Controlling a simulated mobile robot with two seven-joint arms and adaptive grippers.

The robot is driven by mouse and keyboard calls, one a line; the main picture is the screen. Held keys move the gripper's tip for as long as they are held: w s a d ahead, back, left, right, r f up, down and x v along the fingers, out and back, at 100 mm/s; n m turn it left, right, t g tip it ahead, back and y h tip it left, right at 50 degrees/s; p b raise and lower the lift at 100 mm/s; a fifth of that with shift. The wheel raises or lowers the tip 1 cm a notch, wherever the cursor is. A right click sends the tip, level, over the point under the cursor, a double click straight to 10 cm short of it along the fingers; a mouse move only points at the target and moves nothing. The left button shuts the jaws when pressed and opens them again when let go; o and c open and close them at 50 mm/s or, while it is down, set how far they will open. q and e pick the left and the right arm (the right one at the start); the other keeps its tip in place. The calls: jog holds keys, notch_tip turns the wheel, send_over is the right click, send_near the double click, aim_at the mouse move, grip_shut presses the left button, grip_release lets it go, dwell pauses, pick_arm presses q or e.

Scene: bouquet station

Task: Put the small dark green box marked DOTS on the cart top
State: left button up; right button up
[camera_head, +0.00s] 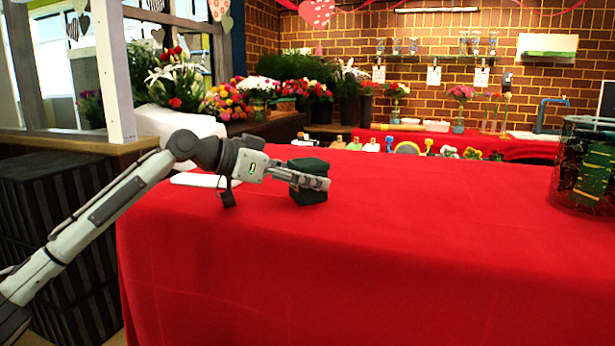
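A small dark green box (308,165) is near the far left part of the red-covered table. I cannot read any marking on it. My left gripper (312,182) reaches in from the left. One finger lies across the near side of the box, and the box shows above and below it. The other finger is hidden, so I cannot tell whether the gripper is closed on the box. I also cannot tell whether the box rests on the cloth or hangs just above it. My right gripper is not in view. I cannot make out a cart.
The red tablecloth (400,250) is bare in front and to the right. A dark see-through container (561,180) stands at the right edge. A white flat item (200,180) lies behind my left arm. A white post (115,70) and flowers (222,98) stand at the back left.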

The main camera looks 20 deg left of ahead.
pick_arm(q)
jog(key=o, duration=0.4)
jog(key=shift+c, duration=0.2)
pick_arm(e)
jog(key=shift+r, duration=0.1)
pick_arm(q)
jog(key=shift+a+r, duration=0.1)
jog(key=shift+r, duration=0.05)
jog(key=v, duration=0.2)
jog(key=shift+s+a, duration=0.15)
jog(key=shift+a, duration=0.05)
jog(key=b+v, duration=0.1)
jog(key=v, duration=0.7)
jog(key=shift+s+b, duration=0.1)
jog(key=shift+b, duration=0.2)
jog(key=shift+s+a+r, duration=0.35)
jog(key=shift+s+a, duration=0.05)
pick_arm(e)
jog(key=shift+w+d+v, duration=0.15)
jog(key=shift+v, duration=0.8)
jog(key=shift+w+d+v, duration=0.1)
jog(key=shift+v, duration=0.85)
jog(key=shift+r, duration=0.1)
